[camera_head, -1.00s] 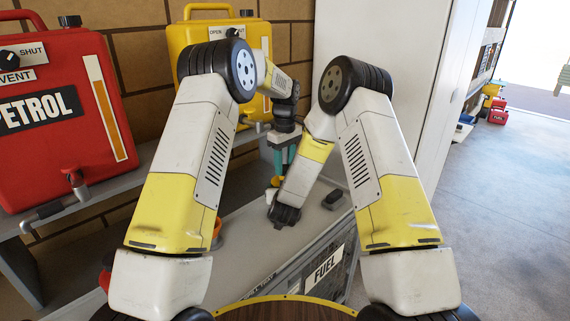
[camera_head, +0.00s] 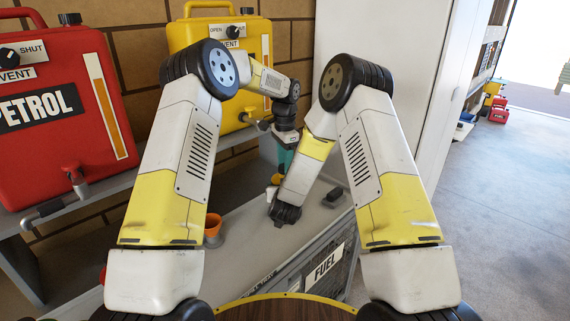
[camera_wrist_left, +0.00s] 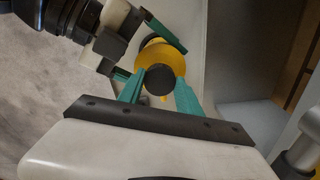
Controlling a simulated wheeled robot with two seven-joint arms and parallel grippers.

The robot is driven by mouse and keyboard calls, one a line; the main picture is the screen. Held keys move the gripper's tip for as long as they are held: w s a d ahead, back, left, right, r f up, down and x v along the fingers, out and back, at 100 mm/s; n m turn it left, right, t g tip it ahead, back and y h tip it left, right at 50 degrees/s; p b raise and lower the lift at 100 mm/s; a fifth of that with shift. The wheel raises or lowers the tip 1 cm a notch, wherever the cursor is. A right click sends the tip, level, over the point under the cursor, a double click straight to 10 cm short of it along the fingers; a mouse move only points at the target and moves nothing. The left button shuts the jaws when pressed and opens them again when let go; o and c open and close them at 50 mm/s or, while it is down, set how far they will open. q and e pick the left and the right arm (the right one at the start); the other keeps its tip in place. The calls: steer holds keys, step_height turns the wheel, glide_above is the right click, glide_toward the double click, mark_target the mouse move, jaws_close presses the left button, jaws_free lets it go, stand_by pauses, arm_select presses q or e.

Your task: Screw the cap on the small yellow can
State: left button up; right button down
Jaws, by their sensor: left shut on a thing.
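The small yellow can (camera_wrist_left: 173,58) is on the grey worktop (camera_head: 246,238); in the head view only a little of it (camera_head: 271,192) shows behind my right arm. A dark round cap (camera_wrist_left: 159,79) sits over the can's top in the left wrist view. Whether its thread has caught cannot be seen. My left gripper (camera_wrist_left: 158,92) points down with its teal fingers on either side of the cap, shut on it; it also shows in the head view (camera_head: 283,174). My right gripper (camera_wrist_left: 146,56) has its teal fingers on both sides of the can, seemingly closed on it.
A red petrol can (camera_head: 62,150) and a large yellow can (camera_head: 203,45) stand on a shelf behind. A white cabinet (camera_head: 375,45) stands behind right. Floor on the right is open.

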arm_select(q)
steer(key=m, duration=1.4)
steer(key=shift+w, duration=0.1)
steer(key=m, duration=1.1)
steer(key=shift+m, duration=0.3)
steer(key=m, duration=0.3)
steer(key=shift+d+f, duration=0.15)
steer(key=shift+f, duration=0.05)
steer(key=shift+r+m, duration=0.15)
steer(key=shift+m, duration=0.55)
steer(key=o, duration=1.3)
